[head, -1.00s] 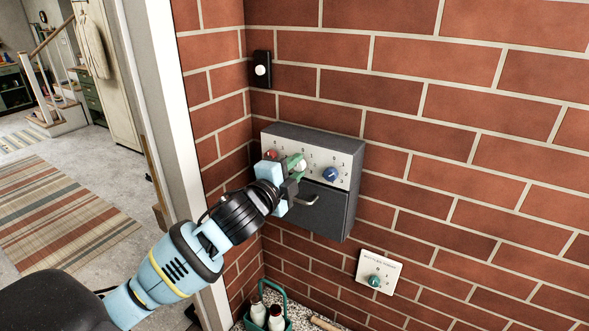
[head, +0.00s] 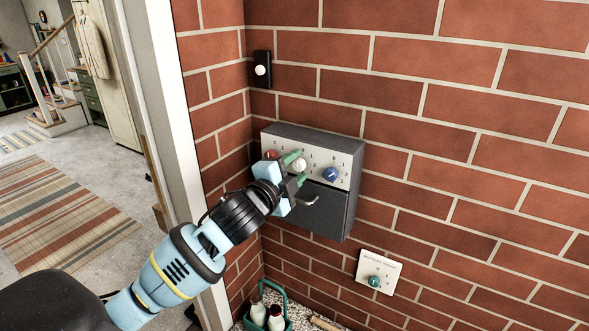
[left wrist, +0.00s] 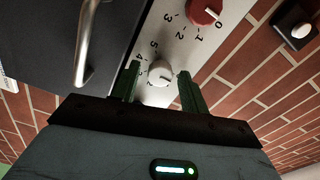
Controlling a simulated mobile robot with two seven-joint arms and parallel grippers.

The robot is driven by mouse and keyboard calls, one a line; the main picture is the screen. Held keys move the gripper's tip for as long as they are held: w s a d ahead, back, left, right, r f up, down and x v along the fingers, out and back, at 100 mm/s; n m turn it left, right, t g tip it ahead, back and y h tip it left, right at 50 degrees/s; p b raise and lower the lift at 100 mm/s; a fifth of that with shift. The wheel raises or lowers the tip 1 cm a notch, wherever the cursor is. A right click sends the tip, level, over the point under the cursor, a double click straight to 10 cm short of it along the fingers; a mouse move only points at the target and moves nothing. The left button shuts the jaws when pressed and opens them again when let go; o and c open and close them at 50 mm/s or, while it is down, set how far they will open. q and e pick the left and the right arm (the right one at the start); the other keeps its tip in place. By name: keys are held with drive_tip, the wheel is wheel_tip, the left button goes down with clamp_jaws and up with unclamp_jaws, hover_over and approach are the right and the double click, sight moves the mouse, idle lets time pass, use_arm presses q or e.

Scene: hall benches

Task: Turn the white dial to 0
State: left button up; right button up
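The white dial (head: 299,165) is the middle knob on the pale panel of a grey wall box (head: 331,211), between a red dial (head: 271,155) and a blue dial (head: 331,174). My left gripper (head: 296,169) is at the white dial, its green fingers spread on either side. In the left wrist view, the white dial (left wrist: 160,73) sits between the open fingers (left wrist: 161,88), with a clear gap to the right finger. A dark mark on it points right. The digits 4 and 5 show beside it; the digit at its mark cannot be read. My right gripper is out of view.
A handle (head: 308,201) sticks out of the box below the dials. A black switch plate (head: 261,70) is up left, and a small plate with a teal knob (head: 375,281) is low right. A green bottle carrier (head: 272,311) stands below. A white door frame is at left.

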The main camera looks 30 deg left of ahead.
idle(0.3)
use_arm(q)
drive_tip(key=shift+s+a, duration=0.15)
drive_tip(key=shift+s, duration=1.8)
drive_tip(key=shift+s+a, duration=0.15)
drive_tip(key=shift+s, duration=1.8)
drive_tip(key=s+d+f+n+g, duration=0.1)
drive_tip(key=s+f+n+g, duration=0.15)
drive_tip(key=f, duration=0.85)
drive_tip(key=s+d+f+n+g, duration=0.2)
drive_tip(key=s+f+n, duration=0.15)
drive_tip(key=f, duration=0.85)
drive_tip(key=s+d+f+n+g, duration=0.1)
drive_tip(key=s+f+n, duration=0.1)
drive_tip(key=s+f, duration=0.4)
drive_tip(key=s+d+f+n+g, duration=0.1)
drive_tip(key=s+f+n, duration=0.2)
drive_tip(key=s+f, duration=0.4)
drive_tip(key=s+d+f+n+g, duration=0.2)
drive_tip(key=s+f, duration=0.4)
drive_tip(key=s, duration=0.2)
drive_tip(key=shift+s+d+f+n+h, duration=0.1)
drive_tip(key=shift+s+f+n+h, duration=0.05)
drive_tip(key=shift+s+n+h, duration=0.2)
